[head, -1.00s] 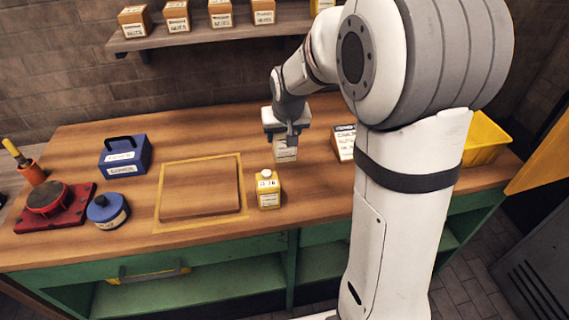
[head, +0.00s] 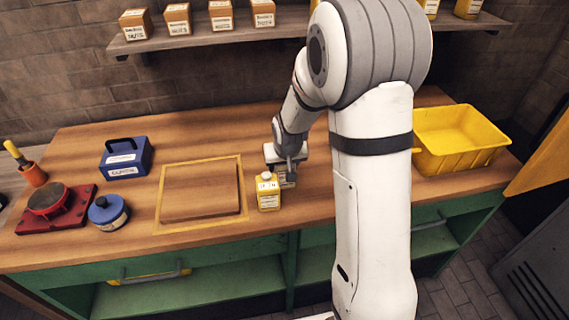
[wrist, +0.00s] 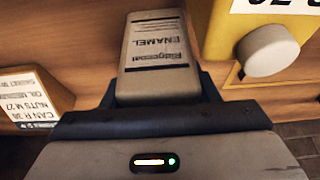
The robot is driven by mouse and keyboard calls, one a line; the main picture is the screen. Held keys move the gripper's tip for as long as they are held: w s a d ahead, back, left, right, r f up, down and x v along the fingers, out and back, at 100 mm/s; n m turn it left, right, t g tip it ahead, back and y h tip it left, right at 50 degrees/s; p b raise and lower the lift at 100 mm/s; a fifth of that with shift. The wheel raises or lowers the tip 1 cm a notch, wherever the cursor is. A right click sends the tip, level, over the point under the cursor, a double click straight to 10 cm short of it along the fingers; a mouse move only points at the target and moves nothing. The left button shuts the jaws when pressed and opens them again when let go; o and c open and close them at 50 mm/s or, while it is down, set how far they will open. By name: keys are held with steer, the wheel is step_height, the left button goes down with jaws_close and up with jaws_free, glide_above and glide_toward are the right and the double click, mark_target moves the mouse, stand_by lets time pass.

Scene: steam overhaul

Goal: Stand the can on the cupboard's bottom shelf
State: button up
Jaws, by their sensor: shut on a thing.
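My gripper (head: 287,171) is shut on a beige, box-shaped can labelled "ENAMEL". The can (wrist: 158,50) shows between the jaws in the wrist view. In the head view the held can (head: 288,181) is mostly hidden by the gripper and the yellow bottle. I cannot tell whether its base touches the bench. A grey vented cabinet (head: 530,265) is cut off at the right edge of the head view, beside a yellow-orange panel (head: 545,160). No bottom shelf shows in that cabinet.
The yellow bottle (head: 268,192) with a white cap stands close beside my gripper. A labelled box (wrist: 35,98) is on the other side. The wooden bench (head: 130,258) has green open shelves (head: 195,293) below. A yellow bin (head: 462,150) stands at the right.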

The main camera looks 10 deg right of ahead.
steer(key=shift+f, duration=0.15)
steer(key=o, duration=1.3)
